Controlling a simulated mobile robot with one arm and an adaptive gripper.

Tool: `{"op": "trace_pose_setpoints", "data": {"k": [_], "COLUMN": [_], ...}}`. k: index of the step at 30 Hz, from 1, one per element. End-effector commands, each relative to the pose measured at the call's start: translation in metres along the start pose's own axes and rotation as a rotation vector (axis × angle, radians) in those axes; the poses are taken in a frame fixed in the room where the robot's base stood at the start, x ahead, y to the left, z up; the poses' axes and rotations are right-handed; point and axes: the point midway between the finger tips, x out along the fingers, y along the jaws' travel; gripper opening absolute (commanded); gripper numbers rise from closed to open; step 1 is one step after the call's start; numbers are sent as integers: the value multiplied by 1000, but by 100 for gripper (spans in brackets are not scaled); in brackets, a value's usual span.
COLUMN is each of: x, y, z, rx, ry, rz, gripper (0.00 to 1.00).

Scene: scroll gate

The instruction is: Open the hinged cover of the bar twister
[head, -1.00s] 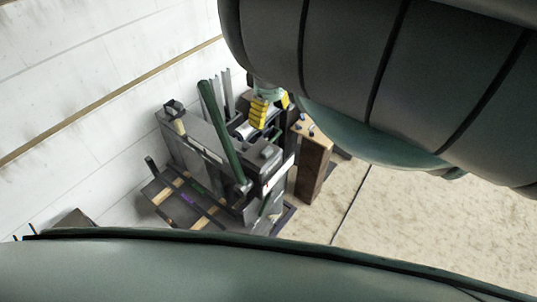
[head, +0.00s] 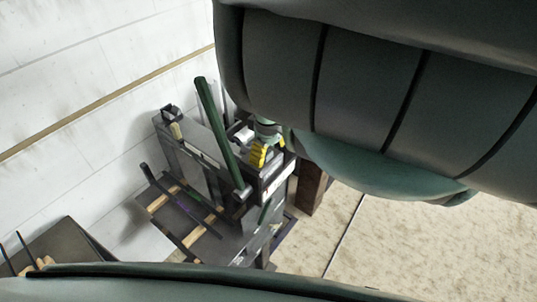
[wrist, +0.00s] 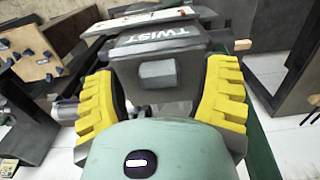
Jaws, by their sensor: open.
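The bar twister (head: 272,186) is a dark grey machine on a bench, partly hidden behind my arm in the head view. In the wrist view its dark grey cover (wrist: 165,45) carries the word TWIST, with a small grey block (wrist: 157,72) on its near face. My gripper (wrist: 162,72) has two yellow ribbed fingers spread wide, one on each side of the cover's near part. The space between them holds no gripped object; whether either finger touches the cover I cannot tell. In the head view my gripper (head: 258,154) is low over the machine. The cover's hinge is not clearly visible.
A long green bar (head: 220,135) rises at a slant beside the machine. A low dark rack (head: 185,215) with wooden strips stands in front. A wooden panel (wrist: 45,55) with dark knobs is at the wrist view's left. Open floor (head: 400,240) lies to the right.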

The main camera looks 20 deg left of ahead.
Motion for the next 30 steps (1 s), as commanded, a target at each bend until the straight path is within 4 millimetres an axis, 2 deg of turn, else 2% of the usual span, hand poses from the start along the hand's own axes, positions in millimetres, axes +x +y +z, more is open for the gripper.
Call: {"op": "trace_pose_setpoints", "data": {"k": [6,16,30], "x": [9,11,11], "y": [1,1,1], "z": [1,1,1], "rx": [1,1,1], "ry": [-1,-2,-2], "rz": [3,4,3], "gripper": [73,75,26]}}
